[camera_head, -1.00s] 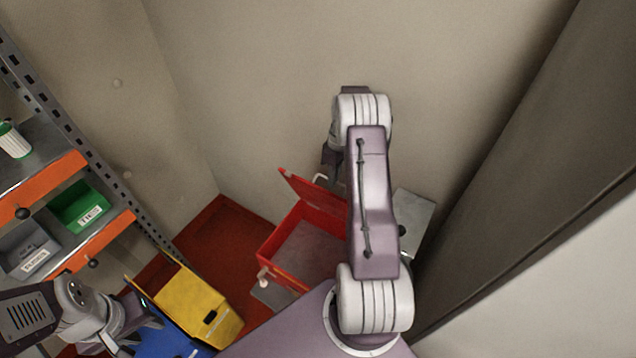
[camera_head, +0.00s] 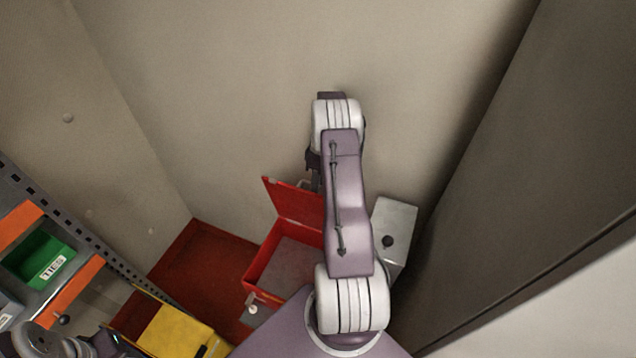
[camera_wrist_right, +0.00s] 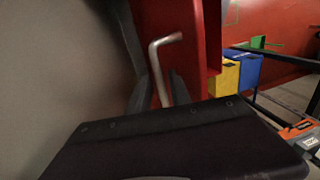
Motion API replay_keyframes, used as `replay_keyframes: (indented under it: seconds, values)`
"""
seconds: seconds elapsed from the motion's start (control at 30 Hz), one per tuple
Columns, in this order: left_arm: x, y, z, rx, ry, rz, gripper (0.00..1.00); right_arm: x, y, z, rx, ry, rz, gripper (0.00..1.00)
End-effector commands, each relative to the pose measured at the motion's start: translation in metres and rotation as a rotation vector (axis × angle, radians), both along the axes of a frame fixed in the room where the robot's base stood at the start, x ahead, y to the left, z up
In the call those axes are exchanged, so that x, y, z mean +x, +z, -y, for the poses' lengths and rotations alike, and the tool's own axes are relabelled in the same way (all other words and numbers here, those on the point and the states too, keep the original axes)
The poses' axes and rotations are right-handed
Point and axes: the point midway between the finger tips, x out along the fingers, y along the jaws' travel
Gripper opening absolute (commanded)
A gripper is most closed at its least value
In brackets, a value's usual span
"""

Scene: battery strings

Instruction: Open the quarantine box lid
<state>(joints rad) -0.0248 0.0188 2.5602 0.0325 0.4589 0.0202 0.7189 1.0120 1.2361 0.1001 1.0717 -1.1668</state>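The red quarantine box (camera_head: 262,262) stands near the back wall, and its grey inside shows from above. Its red lid (camera_head: 290,203) is raised at the back and stands tilted up; my right arm hides its right part. In the right wrist view the lid (camera_wrist_right: 200,45) shows as a red panel with a bent metal handle (camera_wrist_right: 157,62). My right gripper (camera_wrist_right: 160,92) has its dark fingers on either side of the handle's rod; whether they press on it is unclear. In the head view my right arm mostly hides this gripper. My left gripper is barely in view at the lower left.
A grey box with a dark knob (camera_head: 388,241) stands right of the red box. A yellow bin (camera_head: 178,332) is at the lower left, with a blue bin (camera_wrist_right: 248,70) beside it. A shelf with a green bin (camera_head: 38,258) stands left. A dark panel (camera_head: 490,170) rises right.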

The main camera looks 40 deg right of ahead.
Motion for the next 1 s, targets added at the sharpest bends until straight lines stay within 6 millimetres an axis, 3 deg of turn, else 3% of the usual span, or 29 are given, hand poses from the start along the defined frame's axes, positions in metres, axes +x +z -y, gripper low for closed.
replay_keyframes:
  seconds: [0.37, 0.57, 1.0]
  values:
    - [0.0, -0.002, 0.0, 0.0, 0.0, 0.0, 0.36, 0.0, 0.004, 0.001, -0.001, 0.0, -0.001, 0.32]
    - [0.0, -0.02, 0.0, 0.0, 0.0, 0.0, 0.36, 0.004, 0.034, 0.002, -0.005, 0.001, 0.003, 0.32]
    - [0.0, -0.051, 0.0, 0.0, 0.0, 0.0, 0.36, -0.093, 0.094, 0.018, -0.001, -0.003, -0.001, 0.32]
